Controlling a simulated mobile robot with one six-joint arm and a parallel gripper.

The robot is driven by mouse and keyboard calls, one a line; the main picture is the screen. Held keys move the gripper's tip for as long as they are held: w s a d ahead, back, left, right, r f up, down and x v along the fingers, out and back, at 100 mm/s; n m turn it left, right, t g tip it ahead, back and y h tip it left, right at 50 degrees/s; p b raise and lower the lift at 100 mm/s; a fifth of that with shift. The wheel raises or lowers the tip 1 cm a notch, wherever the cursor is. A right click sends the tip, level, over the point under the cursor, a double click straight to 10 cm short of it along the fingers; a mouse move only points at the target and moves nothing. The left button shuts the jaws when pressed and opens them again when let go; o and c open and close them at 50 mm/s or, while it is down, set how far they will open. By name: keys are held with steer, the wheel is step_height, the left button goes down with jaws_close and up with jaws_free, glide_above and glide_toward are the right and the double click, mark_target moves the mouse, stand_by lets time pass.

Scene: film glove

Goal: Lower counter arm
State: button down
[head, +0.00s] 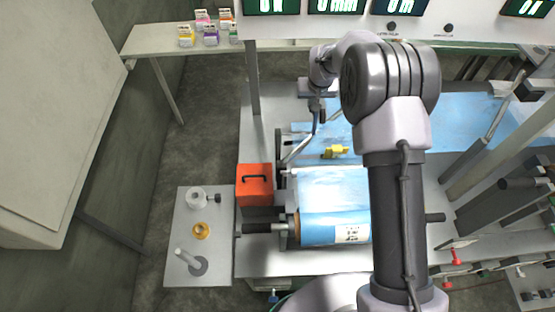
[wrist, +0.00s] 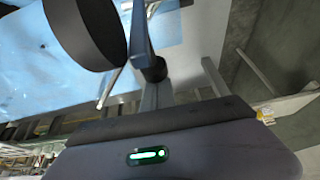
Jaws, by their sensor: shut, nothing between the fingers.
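A bent grey metal arm (head: 303,147), which looks like the counter arm, rises from the left side of the machine and tilts up to the right. My gripper (head: 317,103) is at its upper end, with its fingers shut. In the wrist view the shut fingers (wrist: 154,72) are close to a blue-grey bar (wrist: 140,32), apparently the same arm. A black wheel (wrist: 85,30) is beside the bar. I cannot tell whether fingers and bar touch.
A blue film roll (head: 322,228) lies at the machine's front. A red box (head: 254,184) stands left of it. A yellow object (head: 336,152) rests on the blue film. A side table (head: 180,262) holds small parts. Displays (head: 333,6) hang above the back. Floor is clear at left.

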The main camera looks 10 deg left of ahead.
mark_target(315, 124)
stand_by(0.5)
steer(key=shift+s+d+f+b, duration=0.15)
steer(key=shift+s+d+b, duration=0.15)
steer(key=shift+s, duration=0.45)
steer(key=shift+s+d+f+b, duration=0.15)
steer(key=shift+s+b, duration=0.2)
steer(key=shift+s, duration=0.35)
steer(key=shift+s+d+r+b, duration=0.1)
steer(key=shift+s+d+b, duration=0.25)
steer(key=shift+s, duration=0.6)
steer(key=shift+s+d+r+b, duration=0.15)
steer(key=shift+s+b, duration=0.35)
steer(key=shift+s, duration=0.5)
steer(key=shift+s+d+r+b, duration=0.1)
steer(key=shift+s+d+b, duration=0.3)
steer(key=shift+s, duration=0.55)
steer(key=shift+a, duration=0.1)
steer(key=shift+w+a+r+p, duration=0.1)
steer(key=shift+w+r+p, duration=0.25)
steer(key=shift+r+p, duration=0.9)
steer(key=shift+w+a+r+p, duration=0.1)
steer(key=shift+w+r+p, duration=0.4)
steer(key=shift+r, duration=1.2)
steer(key=shift+w+a+r+p, duration=0.1)
steer(key=shift+w+r+p, duration=0.05)
steer(key=shift+r+p, duration=1.2)
steer(key=shift+r, duration=0.15)
